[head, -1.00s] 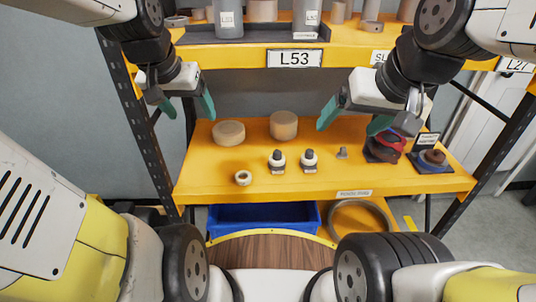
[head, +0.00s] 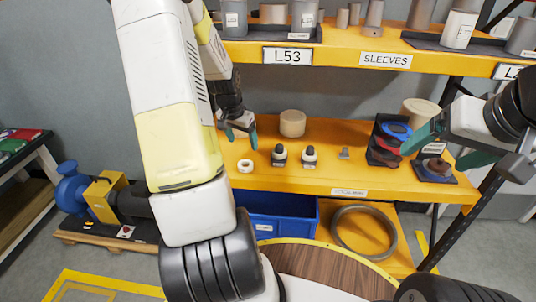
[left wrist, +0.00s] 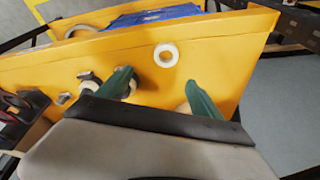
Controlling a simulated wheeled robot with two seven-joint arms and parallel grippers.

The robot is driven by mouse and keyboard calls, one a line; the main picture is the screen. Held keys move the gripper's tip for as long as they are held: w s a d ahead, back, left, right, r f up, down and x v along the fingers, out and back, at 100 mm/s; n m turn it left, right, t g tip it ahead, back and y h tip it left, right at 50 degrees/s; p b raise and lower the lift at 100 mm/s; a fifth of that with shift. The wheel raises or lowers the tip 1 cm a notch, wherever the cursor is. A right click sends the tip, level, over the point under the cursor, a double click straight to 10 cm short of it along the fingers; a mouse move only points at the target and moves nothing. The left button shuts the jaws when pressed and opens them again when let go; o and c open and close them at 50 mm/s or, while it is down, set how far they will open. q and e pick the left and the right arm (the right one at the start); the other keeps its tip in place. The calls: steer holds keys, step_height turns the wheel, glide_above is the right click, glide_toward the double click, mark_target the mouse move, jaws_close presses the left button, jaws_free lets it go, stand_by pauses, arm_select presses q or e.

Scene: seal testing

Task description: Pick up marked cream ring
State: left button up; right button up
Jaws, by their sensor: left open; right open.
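A small cream ring (head: 245,165) lies flat on the left front of the yellow shelf (head: 300,182). It also shows in the left wrist view (left wrist: 166,55), beyond my fingertips and between their lines; no mark on it can be made out. My left gripper (head: 241,132) is open and empty, a little behind and above the ring in the head view. Its two green fingers spread wide in the left wrist view (left wrist: 160,92). My right gripper (head: 450,148) is open at the shelf's right end, near the stack of coloured rings (head: 388,150), with nothing visible between its fingers.
Two dark-topped fittings (head: 279,154) (head: 310,156) stand right of the ring, and a tan cylinder (head: 292,123) stands behind them. A small grey part (head: 344,153) lies further right. An upper shelf (head: 335,52) overhangs. A blue bin (head: 285,212) sits below.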

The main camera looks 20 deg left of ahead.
arm_select(q)
glide_toward(245, 162)
steer(key=x, duration=0.2)
steer(key=s+x, duration=0.1)
steer(key=x, duration=0.4)
steer(key=shift+s+d+f, duration=0.1)
steer(key=shift+d+f, duration=0.35)
steer(key=shift+f, duration=0.05)
steer(key=c, duration=1.5)
